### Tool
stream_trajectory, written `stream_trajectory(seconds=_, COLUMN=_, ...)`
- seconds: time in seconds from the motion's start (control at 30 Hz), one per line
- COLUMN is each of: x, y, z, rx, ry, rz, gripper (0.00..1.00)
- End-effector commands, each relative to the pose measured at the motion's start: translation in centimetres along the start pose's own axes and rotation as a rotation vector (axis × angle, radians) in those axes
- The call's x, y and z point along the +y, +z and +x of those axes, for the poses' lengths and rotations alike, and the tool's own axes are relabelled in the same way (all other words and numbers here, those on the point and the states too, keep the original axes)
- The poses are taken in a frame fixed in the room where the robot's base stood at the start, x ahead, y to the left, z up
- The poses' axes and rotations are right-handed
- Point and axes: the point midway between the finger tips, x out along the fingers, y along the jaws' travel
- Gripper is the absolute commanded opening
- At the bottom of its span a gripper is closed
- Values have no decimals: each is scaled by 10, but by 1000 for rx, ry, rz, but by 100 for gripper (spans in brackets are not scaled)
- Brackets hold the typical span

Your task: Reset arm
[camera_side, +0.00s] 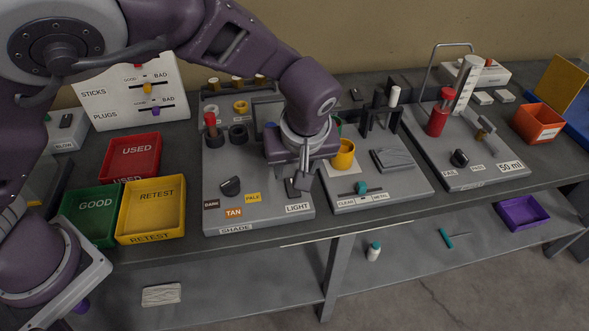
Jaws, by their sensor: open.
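My gripper (304,178) points down above the grey shade board (265,218), near its right edge. Its fingers are small in this view, and I see nothing held between them. A small dark block (293,189) lies on the board by the fingertips; whether they touch it I cannot tell. My arm reaches across from the left and hides part of the board's back. A yellow cup (344,154) stands just right of my gripper on the neighbouring grey board (405,196).
Red (131,156), green (91,216) and yellow (152,209) trays sit at the left. A tall white cylinder (467,84) and a red cylinder (437,122) stand on the right board. An orange bin (538,123) is at the far right. A lower shelf (240,283) runs below.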

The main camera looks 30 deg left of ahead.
Motion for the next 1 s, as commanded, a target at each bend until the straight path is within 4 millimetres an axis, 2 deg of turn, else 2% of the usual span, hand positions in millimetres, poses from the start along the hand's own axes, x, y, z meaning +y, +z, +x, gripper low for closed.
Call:
stream_trajectory(seconds=0.17, x=-1, y=-1, z=0, rx=-3, ry=0, rz=-1, gripper=47)
stream_trajectory(seconds=0.27, x=-15, y=-12, z=-13, rx=-68, ry=8, rz=1, gripper=47)
stream_trajectory(seconds=0.37, x=-53, y=-34, z=-50, rx=-207, ry=65, rz=44, gripper=47)
stream_trajectory(seconds=0.47, x=-103, y=-50, z=-100, rx=-299, ry=184, rz=148, gripper=47)
stream_trajectory(seconds=0.5, x=-125, y=-54, z=-119, rx=-306, ry=238, rz=200, gripper=47)
stream_trajectory(seconds=0.63, x=-196, y=-52, z=-169, rx=-217, ry=378, rz=393, gripper=47)
stream_trajectory(seconds=0.7, x=-229, y=-42, z=-183, rx=-128, ry=404, rz=495, gripper=47)
stream_trajectory(seconds=0.8, x=-262, y=-28, z=-189, rx=-9, ry=388, rz=613, gripper=47)
stream_trajectory(seconds=0.9, x=-280, y=-18, z=-188, rx=62, ry=353, rz=683, gripper=47)
stream_trajectory(seconds=1.0, x=-286, y=-14, z=-186, rx=87, ry=337, rz=710, gripper=47)
